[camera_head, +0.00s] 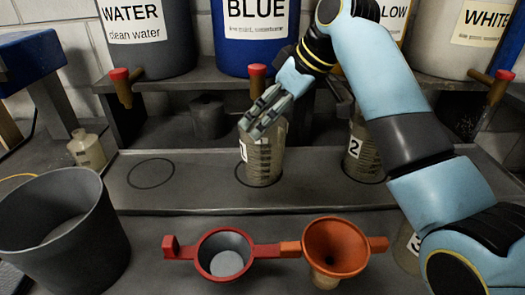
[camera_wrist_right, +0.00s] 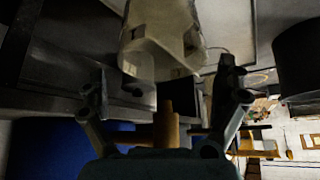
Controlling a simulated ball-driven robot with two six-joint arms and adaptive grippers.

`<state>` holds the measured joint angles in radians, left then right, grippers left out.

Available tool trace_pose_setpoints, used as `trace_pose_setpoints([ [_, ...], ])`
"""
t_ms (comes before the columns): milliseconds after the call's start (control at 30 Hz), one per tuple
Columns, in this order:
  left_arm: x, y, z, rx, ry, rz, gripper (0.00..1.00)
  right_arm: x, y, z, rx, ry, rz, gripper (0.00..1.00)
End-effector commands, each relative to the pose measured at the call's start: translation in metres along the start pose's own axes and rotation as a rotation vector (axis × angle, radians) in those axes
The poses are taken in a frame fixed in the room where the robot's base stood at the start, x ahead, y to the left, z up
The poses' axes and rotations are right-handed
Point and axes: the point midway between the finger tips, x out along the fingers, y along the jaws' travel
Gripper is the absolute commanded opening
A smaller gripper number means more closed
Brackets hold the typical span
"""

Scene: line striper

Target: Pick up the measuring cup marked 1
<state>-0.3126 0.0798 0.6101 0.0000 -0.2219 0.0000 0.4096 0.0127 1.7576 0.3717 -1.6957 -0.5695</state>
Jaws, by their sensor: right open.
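The measuring cup marked 1 (camera_head: 264,162) is a translucent, yellowish cup with a graduated scale. It stands upright on a ringed spot of the grey shelf in the head view. My right gripper (camera_head: 256,122) is at the top of this cup, its fingers overlapping the rim in the picture. In the right wrist view a pale translucent cup (camera_wrist_right: 165,30) lies ahead of the right gripper (camera_wrist_right: 168,82), whose two fingers are spread wide with nothing clamped between them. I cannot tell whether a finger touches the cup. My left gripper is not in view.
A cup marked 2 (camera_head: 362,152) stands to the right, partly behind my arm. Drums with spigots, including the BLUE one (camera_head: 250,50), stand behind. A red strainer (camera_head: 226,253), orange funnel (camera_head: 336,247) and grey bucket (camera_head: 65,235) are in front. An empty ringed spot (camera_head: 151,173) lies left.

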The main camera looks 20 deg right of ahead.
Motion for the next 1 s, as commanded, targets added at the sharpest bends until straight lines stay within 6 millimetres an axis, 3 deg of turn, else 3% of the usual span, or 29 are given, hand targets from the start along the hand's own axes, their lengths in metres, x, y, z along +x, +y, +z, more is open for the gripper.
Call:
trace_pose_setpoints([
  [233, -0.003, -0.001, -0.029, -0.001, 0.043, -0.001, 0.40, 0.034, -0.002, 0.003, 0.001, -0.001, -0.002, 1.00],
  [500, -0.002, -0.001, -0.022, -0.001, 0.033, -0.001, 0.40, 0.037, -0.002, 0.003, 0.000, 0.000, 0.000, 0.99],
  [833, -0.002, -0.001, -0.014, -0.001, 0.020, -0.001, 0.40, 0.037, -0.001, 0.003, 0.001, -0.001, 0.000, 0.56],
  [1000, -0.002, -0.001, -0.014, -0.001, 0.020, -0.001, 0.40, 0.037, -0.001, 0.003, 0.001, 0.000, 0.000, 0.55],
])
